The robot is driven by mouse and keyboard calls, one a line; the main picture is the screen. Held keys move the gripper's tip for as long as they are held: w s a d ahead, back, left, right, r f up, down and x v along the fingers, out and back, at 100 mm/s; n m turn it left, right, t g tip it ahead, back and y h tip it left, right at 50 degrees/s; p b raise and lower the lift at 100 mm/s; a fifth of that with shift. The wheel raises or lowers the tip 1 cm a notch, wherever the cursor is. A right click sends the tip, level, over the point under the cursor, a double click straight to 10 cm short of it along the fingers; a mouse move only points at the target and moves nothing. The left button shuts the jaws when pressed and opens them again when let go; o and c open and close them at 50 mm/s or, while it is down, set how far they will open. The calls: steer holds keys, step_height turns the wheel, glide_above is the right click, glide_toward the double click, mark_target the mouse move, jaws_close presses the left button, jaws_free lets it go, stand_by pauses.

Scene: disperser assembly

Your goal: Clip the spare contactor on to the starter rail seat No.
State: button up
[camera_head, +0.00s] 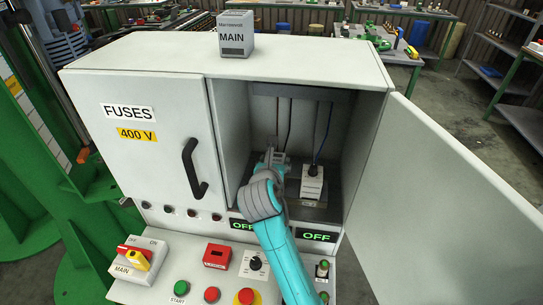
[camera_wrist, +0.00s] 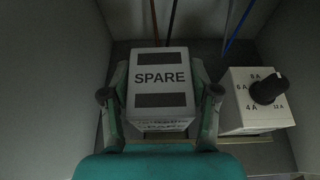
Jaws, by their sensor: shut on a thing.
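The spare contactor (camera_wrist: 160,78) is a pale block marked SPARE with two dark bars. In the wrist view my gripper (camera_wrist: 160,100) is shut on it, one finger at each side. In the head view my gripper (camera_head: 274,160) is inside the open right-hand bay of the cabinet, and I cannot make out the contactor there. A light strip, perhaps the rail (camera_wrist: 250,140), shows below the blocks. I cannot tell whether the contactor touches a seat, and the seat under it is hidden.
A white block with a black knob (camera_wrist: 268,88) stands close on the right, also in the head view (camera_head: 312,183). Coloured wires hang behind. The bay walls are near on both sides. The open door (camera_head: 450,190) is at right. A MAIN block (camera_head: 236,36) sits on the cabinet top.

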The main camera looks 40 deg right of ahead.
steer(key=shift+f, duration=0.35)
steer(key=shift+s, duration=0.35)
stand_by(0.6)
steer(key=shift+f, duration=1.35)
stand_by(0.9)
steer(key=o, duration=1.5)
steer(key=v, duration=1.1)
steer(key=shift+a+r, duration=0.15)
steer(key=shift+a, duration=0.25)
